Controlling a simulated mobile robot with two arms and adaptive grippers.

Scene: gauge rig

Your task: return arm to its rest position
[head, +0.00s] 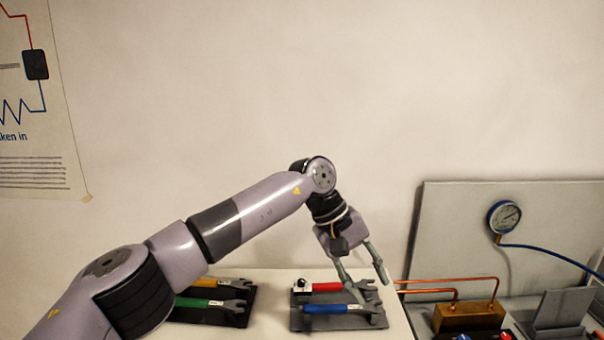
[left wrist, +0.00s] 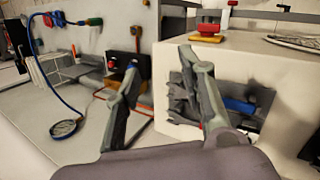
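My left arm (head: 262,203) reaches in from the lower left of the head view, its elbow raised and its forearm hanging down. My left gripper (head: 374,292) points down over the right tool holder, beside the jaw ends of the wrenches. It is open, with its two fingers spread apart and nothing held between them. In the left wrist view the two fingers (left wrist: 160,64) are also apart. From these views I cannot tell whether a fingertip touches the holder or a wrench. My right gripper is not in view.
The right holder (head: 297,323) carries a red-handled wrench (head: 327,287) and a blue-handled wrench (head: 322,308). Orange-handled (head: 205,282) and green-handled (head: 199,302) wrenches lie left. A pressure gauge (head: 503,216), brass block (head: 470,318) and copper pipes (head: 440,281) stand right.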

